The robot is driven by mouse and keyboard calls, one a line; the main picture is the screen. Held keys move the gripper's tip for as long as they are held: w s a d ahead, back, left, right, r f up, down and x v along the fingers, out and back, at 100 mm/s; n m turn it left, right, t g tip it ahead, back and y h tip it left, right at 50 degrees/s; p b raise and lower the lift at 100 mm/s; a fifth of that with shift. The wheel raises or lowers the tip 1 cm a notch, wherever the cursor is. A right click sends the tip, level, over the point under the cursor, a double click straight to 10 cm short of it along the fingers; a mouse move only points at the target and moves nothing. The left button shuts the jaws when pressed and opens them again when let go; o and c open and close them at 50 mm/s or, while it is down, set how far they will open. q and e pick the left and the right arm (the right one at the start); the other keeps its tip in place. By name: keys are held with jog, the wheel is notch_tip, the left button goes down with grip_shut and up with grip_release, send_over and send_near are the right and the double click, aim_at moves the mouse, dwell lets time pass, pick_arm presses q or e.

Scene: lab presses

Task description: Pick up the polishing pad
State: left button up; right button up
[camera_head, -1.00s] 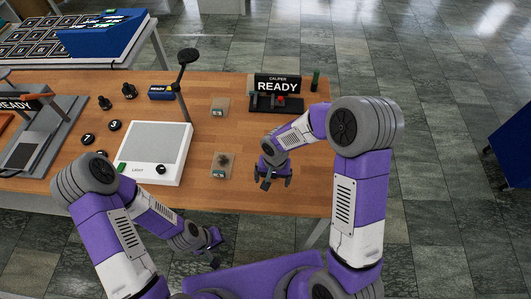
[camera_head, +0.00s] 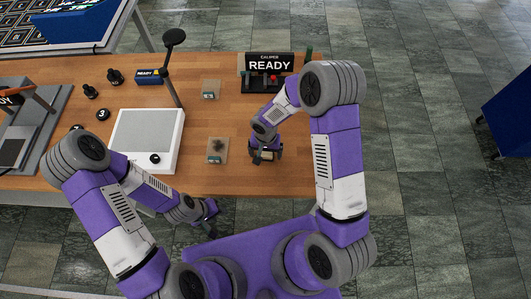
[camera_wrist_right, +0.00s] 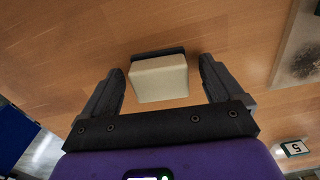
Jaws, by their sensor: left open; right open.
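The polishing pad, a cream block with a dark backing, (camera_wrist_right: 160,80) lies on the wooden table between the two fingers of my right gripper (camera_wrist_right: 162,72) in the right wrist view. There are gaps on both sides of it, so the fingers do not touch it. In the head view my right gripper (camera_head: 265,156) is low over the table's front right part, with a bit of cream pad showing between its fingers. My left gripper (camera_head: 208,212) is open and empty, off the table's front edge.
A white light box (camera_head: 145,140) stands left of the right gripper. A small numbered mat with a dark patch (camera_head: 217,150) lies close beside it. A caliper stand with a READY sign (camera_head: 270,65) is behind. Black weights (camera_head: 103,114) stand left. Bare wood lies around the pad.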

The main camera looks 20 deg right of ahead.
jog(key=shift+c, duration=0.2)
jog(key=shift+w, duration=0.1)
jog(key=c, duration=1.1)
notch_tip(320, 180, up, 10)
jog(key=shift+r, duration=0.1)
